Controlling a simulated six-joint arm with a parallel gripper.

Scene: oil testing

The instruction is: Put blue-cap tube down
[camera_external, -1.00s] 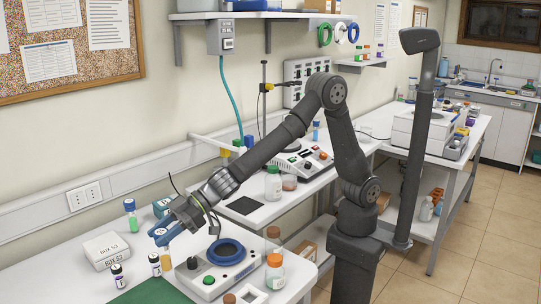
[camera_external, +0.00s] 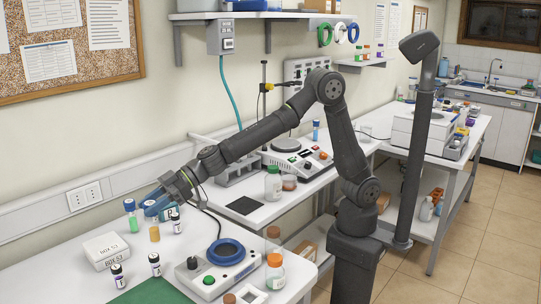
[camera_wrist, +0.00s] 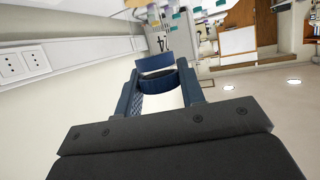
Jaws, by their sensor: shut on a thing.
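My gripper (camera_external: 156,209) is at the back left of the near table, shut on a tube (camera_external: 154,234) with amber contents, which hangs roughly upright below the fingers. Its top is hidden by the fingers in the external view. I cannot tell whether its bottom touches the table. In the wrist view, my gripper's blue fingers (camera_wrist: 166,92) hold a dark blue round cap (camera_wrist: 157,82) between them. Another blue-capped tube (camera_external: 131,216) with green contents stands upright just left of my gripper.
A white lidded box (camera_external: 105,250) stands left of the held tube. Dark-capped vials stand in front (camera_external: 155,264), at front left (camera_external: 117,275) and just right (camera_external: 175,223). A device with a blue ring (camera_external: 226,252) is to the right. A green mat (camera_external: 153,292) lies in front.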

